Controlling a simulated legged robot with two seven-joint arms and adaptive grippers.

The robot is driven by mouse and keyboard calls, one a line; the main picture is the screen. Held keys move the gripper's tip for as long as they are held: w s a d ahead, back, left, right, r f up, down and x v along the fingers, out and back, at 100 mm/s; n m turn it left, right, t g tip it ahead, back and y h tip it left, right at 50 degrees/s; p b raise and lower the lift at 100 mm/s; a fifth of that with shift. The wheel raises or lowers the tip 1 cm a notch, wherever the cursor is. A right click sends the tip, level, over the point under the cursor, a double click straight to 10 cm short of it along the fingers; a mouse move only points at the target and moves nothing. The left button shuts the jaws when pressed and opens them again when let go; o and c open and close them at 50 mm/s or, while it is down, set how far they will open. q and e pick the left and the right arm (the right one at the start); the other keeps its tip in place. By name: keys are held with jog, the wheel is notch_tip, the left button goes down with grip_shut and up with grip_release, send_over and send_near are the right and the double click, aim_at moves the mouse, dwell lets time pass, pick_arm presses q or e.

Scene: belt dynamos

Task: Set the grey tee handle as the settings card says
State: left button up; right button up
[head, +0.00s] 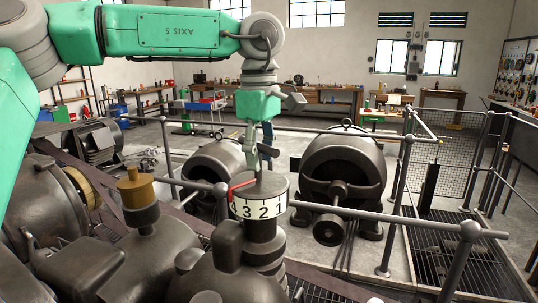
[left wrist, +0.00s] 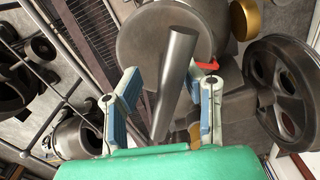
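A dark drum (head: 259,185) carries a white band (head: 266,209) with the numbers 3, 2, 1 and what looks like a 4 at the left. A red pointer (head: 240,185) bends over the rim at the left, near that 4. In the left wrist view, the grey tee handle's bar (left wrist: 176,75) stands slantwise over the round drum top (left wrist: 140,50). My left gripper (head: 262,158) is above the drum; its open fingers (left wrist: 162,85) lie either side of the bar, with a gap at the left finger. The settings card cannot be made out. My right gripper is out of view.
Grey railings (head: 400,205) run round the machines. A big dark dynamo (head: 343,165) stands behind the drum to the right. A brass-capped machine (head: 137,190) stands at the left. Workbenches (head: 320,97) line the far wall.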

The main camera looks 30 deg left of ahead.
pick_arm(q)
jog(key=shift+r, duration=0.2)
notch_tip(320, 180, up, 11)
jog(key=shift+w+r, duration=0.1)
jog(key=shift+w, duration=0.05)
jog(key=shift+d+r, duration=0.1)
jog(key=shift+r, duration=0.15)
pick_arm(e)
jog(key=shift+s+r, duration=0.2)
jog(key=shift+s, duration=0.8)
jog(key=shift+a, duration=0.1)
pick_arm(q)
jog(key=shift+a+f, duration=0.15)
jog(key=shift+a, duration=0.05)
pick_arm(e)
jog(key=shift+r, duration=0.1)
